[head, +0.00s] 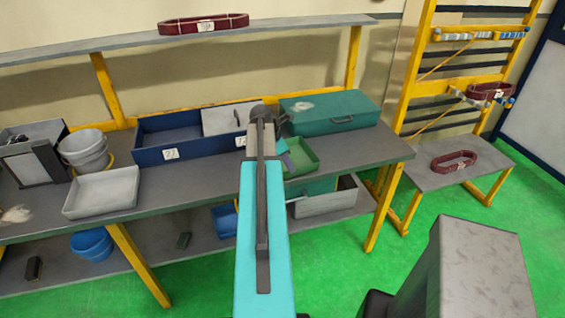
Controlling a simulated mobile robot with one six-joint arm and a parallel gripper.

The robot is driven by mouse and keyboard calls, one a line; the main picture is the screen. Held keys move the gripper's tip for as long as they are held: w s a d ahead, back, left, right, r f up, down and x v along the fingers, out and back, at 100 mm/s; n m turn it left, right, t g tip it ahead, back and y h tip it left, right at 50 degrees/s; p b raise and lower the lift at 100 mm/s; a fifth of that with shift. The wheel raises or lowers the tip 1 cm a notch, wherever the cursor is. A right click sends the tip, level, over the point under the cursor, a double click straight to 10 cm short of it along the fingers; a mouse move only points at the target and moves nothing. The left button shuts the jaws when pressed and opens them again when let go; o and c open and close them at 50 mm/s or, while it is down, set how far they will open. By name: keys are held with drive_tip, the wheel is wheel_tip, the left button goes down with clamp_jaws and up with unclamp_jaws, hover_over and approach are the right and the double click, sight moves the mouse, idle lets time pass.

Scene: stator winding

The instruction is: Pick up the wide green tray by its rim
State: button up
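A green open tray (304,159) lies on the grey workbench, just right of my arm. Its left part is hidden behind my arm, and its right and far rim show. The end of my arm reaches over the bench at the tray's left side. My gripper (285,148) is mostly hidden behind the arm; only small dark and bluish parts show by the tray's left edge. I cannot tell whether its fingers are open or touch the rim.
A closed teal case (335,115) stands right behind the tray. A long dark blue bin (170,155) lies left of my arm. A grey tray (105,190) and stacked pails (84,148) stand farther left. The workbench (365,152) is clear right of the tray.

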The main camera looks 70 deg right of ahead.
drive_tip(key=shift+p+x, duration=1.2)
drive_tip(key=shift+x, duration=1.2)
drive_tip(key=shift+d, duration=0.1)
clamp_jaws()
